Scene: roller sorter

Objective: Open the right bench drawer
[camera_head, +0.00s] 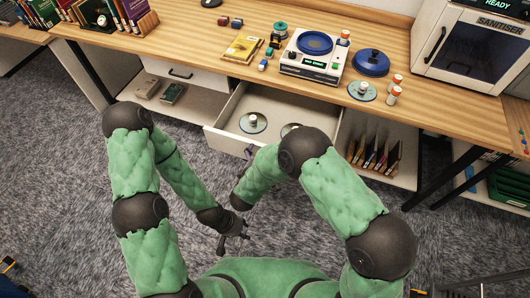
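The right bench drawer (226,143) is a pale box under the wooden bench, pulled well out so that its inside shows. A disc (252,123) with a small item on it lies inside, and a second disc (290,129) is partly hidden by my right arm. My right gripper is mostly hidden by its own forearm, close to the drawer front; I cannot tell whether it touches the drawer or how its fingers stand. My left gripper (234,241) hangs over the carpet in front of the drawer, apart from it, with its fingers spread and nothing between them.
A white device (313,57), a blue round container (371,62) and bottles stand on the bench. A sanitiser cabinet (477,50) is at the right. Upright books (374,155) fill a lower shelf.

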